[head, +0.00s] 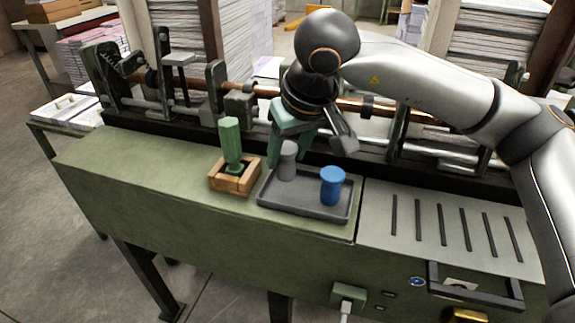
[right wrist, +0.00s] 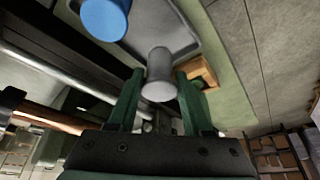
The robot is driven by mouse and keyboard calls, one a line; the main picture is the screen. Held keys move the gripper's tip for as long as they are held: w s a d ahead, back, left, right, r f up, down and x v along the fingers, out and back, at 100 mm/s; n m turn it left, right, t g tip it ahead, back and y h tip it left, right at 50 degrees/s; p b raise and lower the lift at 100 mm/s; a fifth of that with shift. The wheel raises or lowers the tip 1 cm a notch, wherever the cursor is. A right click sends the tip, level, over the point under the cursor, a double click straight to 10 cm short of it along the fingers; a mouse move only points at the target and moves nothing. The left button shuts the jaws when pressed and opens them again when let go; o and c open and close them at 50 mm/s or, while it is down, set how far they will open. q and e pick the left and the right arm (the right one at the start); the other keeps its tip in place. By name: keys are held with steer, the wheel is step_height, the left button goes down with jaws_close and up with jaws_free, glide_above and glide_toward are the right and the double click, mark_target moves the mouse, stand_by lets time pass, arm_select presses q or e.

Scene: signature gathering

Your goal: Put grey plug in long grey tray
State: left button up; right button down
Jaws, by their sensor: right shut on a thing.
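The grey plug (head: 287,160) is upright at the back left of the long grey tray (head: 305,207); its lower end is over the tray, and I cannot tell for sure whether it touches the floor. My right gripper (head: 286,147) has come down from behind and is shut on the plug. In the right wrist view the grey plug (right wrist: 159,77) is between the green fingers (right wrist: 160,88), with part of the tray (right wrist: 172,40) beyond. My left gripper is not in view.
A blue plug (head: 332,187) stands in the tray's right part. A green plug (head: 231,143) stands in a wooden box (head: 235,178) left of the tray. A slotted metal plate (head: 450,225) lies to the right. The green bench top (head: 135,165) is clear at left.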

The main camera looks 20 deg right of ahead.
mark_target(290, 162)
steer(key=shift+f, duration=1.45)
steer(key=shift+f, duration=0.2)
steer(key=shift+c, duration=1.6)
jaws_free()
steer(key=v, duration=1.2)
steer(key=shift+r+p, duration=0.2)
steer(key=shift+p, duration=0.25)
